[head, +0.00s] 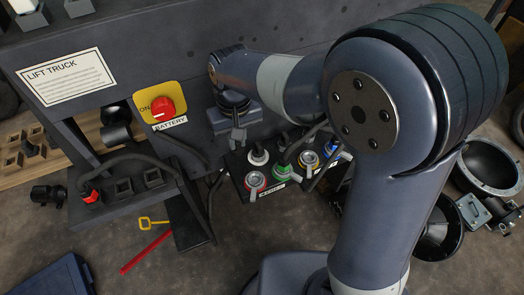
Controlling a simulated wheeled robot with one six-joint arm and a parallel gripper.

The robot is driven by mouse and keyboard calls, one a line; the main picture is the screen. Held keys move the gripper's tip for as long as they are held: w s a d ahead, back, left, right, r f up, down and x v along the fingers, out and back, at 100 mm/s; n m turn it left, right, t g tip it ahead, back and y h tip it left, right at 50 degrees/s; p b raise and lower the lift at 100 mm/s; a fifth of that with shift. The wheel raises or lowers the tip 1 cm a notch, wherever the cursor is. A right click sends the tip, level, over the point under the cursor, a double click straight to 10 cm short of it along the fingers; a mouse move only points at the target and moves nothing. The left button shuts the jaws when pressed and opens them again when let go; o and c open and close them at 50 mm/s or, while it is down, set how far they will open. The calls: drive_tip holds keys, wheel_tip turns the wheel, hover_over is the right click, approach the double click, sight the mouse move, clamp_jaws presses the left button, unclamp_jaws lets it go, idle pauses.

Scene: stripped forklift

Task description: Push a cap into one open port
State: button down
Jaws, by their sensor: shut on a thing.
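My gripper (238,138) points down at the left end of a dark port block (236,176), in front of the truck's panel. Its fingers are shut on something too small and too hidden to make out. The block carries several round fittings: a white-ringed one (258,156), a red-ringed one (255,180), a green one (282,171), a yellow-ringed one (309,160) and a blue one (333,150). The fingertips are just left of and above the white-ringed fitting; I cannot tell whether they touch the block. Which ports are open is unclear.
A red battery knob (163,108) on a yellow plate is left of my gripper. A black tray (125,190) with a red-ended cable (90,193) stands lower left. A red bar (146,252) and yellow handle (152,222) lie on the floor. My arm covers the right.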

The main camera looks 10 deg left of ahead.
drive_tip(key=shift+s+d+f+b, duration=0.2)
drive_tip(key=shift+d+f+b, duration=0.5)
drive_tip(key=shift+f, duration=0.7)
drive_tip(key=shift+s+d+f+b, duration=0.15)
drive_tip(key=shift+d+f+b, duration=0.3)
drive_tip(key=shift+d+f, duration=0.7)
drive_tip(key=shift+s+d+f+b, duration=0.2)
drive_tip(key=shift+d+f+b, duration=0.35)
drive_tip(key=shift+f, duration=1.1)
drive_tip(key=shift+r, duration=0.1)
drive_tip(key=shift+s+f, duration=0.2)
drive_tip(key=shift+f, duration=0.2)
drive_tip(key=shift+a+f, duration=0.1)
drive_tip(key=shift+f, duration=0.05)
drive_tip(key=shift+s+a+f+b, duration=0.1)
drive_tip(key=shift+f+b, duration=0.2)
drive_tip(key=shift+b, duration=0.1)
drive_tip(key=shift+f+b, duration=0.6)
drive_tip(key=shift+f, duration=0.2)
drive_tip(key=c, duration=1.3)
unclamp_jaws()
drive_tip(key=shift+c, duration=0.2)
